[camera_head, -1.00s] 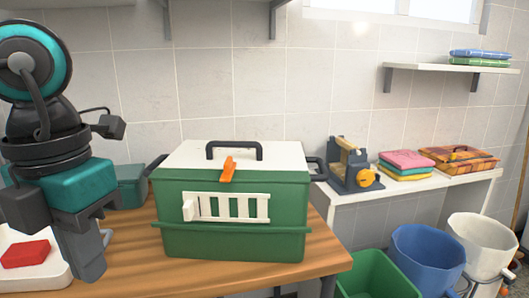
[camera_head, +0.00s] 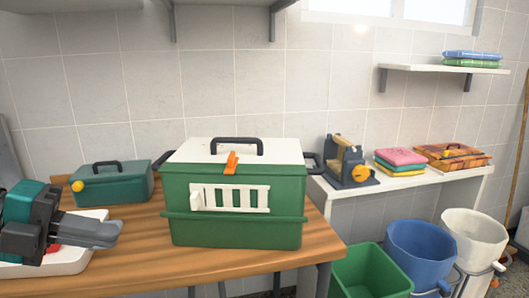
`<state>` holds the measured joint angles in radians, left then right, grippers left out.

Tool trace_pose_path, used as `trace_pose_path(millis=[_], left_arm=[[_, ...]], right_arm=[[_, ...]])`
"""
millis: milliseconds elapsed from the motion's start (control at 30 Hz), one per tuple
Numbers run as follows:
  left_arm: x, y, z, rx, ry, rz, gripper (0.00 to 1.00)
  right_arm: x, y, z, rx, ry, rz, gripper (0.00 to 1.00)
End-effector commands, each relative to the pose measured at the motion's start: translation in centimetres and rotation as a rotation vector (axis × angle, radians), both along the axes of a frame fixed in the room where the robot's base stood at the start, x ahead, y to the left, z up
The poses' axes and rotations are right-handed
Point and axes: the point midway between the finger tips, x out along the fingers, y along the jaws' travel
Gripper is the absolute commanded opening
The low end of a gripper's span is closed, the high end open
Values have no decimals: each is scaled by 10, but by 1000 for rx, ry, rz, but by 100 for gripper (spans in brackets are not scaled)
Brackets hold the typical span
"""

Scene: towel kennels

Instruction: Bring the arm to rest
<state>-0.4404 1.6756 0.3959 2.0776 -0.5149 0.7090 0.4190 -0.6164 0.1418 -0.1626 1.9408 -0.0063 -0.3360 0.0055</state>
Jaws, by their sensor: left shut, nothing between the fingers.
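My left gripper (camera_head: 95,233) comes in from the left edge, low over the left part of the wooden table (camera_head: 215,265). Its grey fingers point right and are shut with nothing between them. It is in front of a white tray (camera_head: 75,262) and hides much of it. A small piece of something red (camera_head: 53,248) shows behind the gripper. My right gripper is not in view.
A green kennel box (camera_head: 235,222) with white lid, barred window and orange latch stands mid-table. A teal box (camera_head: 112,184) is behind left. Folded towels (camera_head: 400,160) lie on a white shelf at right. Green (camera_head: 370,272), blue (camera_head: 420,250) and white (camera_head: 472,240) bins stand below.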

Motion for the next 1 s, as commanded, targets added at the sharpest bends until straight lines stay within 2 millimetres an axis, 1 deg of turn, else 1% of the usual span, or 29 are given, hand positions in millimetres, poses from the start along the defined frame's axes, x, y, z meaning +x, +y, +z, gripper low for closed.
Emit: trace_pose_path(millis=[33, 167, 267, 367, 400, 467, 500, 567, 600, 667, 700, 767, 800, 867, 900, 1000], left_arm=[[6, 11, -8, -98, 12, 81, 0], [20, 39, -35, -312, 48, 296, 0], [26, 59, -64, -460, 92, 470, 0], [26, 76, -101, -588, 153, 648, 0], [24, 82, -118, -637, 184, 720, 0], [20, 87, -144, -703, 235, 825, 0], [15, 88, -162, -744, 273, 894, 0], [7, 88, -191, -800, 338, 996, 0], [1, 85, -210, -833, 384, 1063, 0], [-10, 78, -239, -879, 461, 1160, 0], [-19, 70, -258, -908, 518, 1223, 0], [-32, 55, -284, -943, 607, 1308, 0], [-41, 43, -300, -964, 668, 1360, 0], [-54, 23, -321, -988, 759, 1427, 0], [-63, 9, -333, -1001, 818, 1464, 0], [-78, -22, -353, -1021, 940, 1530, 0]], right_arm=[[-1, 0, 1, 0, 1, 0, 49], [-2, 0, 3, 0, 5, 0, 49], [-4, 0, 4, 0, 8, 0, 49], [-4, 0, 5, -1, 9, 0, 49], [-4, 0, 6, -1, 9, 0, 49], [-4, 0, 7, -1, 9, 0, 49], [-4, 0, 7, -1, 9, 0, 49], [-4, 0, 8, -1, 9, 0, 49], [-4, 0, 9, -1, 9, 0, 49], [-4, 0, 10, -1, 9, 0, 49], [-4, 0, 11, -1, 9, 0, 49], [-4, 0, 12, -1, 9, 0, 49], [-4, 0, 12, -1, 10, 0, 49], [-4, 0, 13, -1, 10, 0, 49], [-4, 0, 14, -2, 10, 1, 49], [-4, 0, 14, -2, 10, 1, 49]])
